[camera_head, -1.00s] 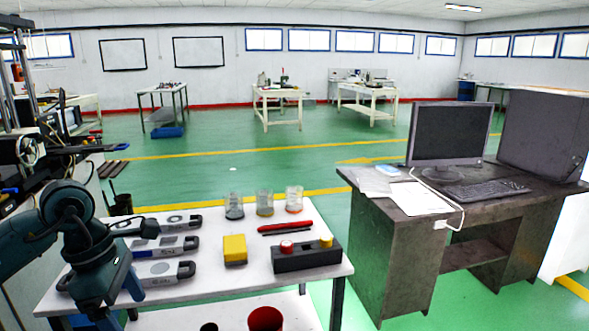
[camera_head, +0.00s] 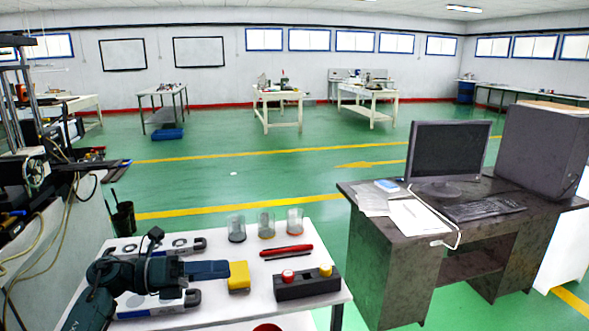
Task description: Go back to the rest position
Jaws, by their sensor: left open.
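My left gripper (camera_head: 222,270) lies low over the white table, coming in from the left. It is open, with its fingers pointing right and their tips at the left side of a yellow block (camera_head: 238,276). I cannot tell whether they touch it or whether the block is between them. My right gripper is not in view.
Grey handled devices (camera_head: 180,246) lie partly hidden behind my left arm. A desk with a monitor (camera_head: 447,150) stands at the right.

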